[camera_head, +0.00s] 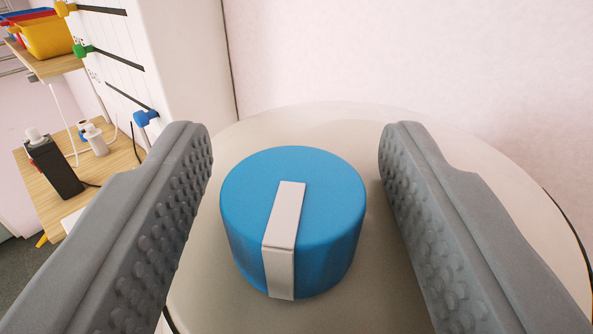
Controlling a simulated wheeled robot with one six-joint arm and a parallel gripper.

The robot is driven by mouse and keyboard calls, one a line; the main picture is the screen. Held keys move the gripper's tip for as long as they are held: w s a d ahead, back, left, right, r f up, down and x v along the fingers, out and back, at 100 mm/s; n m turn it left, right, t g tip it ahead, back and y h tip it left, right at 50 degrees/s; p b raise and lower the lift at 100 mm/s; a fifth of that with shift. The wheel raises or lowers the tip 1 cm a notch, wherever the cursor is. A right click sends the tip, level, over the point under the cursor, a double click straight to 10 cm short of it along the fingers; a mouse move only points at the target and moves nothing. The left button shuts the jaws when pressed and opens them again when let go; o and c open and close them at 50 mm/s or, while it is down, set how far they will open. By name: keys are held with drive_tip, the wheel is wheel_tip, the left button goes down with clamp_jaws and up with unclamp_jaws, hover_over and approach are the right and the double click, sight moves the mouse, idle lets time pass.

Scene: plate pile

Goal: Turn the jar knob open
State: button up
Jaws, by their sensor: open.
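The jar knob (335,197) is a round blue cap with a white stripe (285,225) running over its top and down its near side. It sits on the pale round top of the jar (385,290). My gripper (296,150) is open, with one grey studded finger on each side of the knob. There is a gap between each finger and the knob, so neither appears to touch it. The stripe points toward me, leaning slightly right at its far end. The jar's body below the top is hidden.
A pale wall (410,50) stands close behind the jar. At left is a white panel (185,60) with slots and coloured sliders, including a blue one (146,117). Further left, a wooden shelf (45,185) holds a black box (55,168), and a yellow bin (48,37) sits above.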

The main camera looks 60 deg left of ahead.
drive_tip(key=v, duration=1.7)
drive_tip(key=shift+d, duration=0.2)
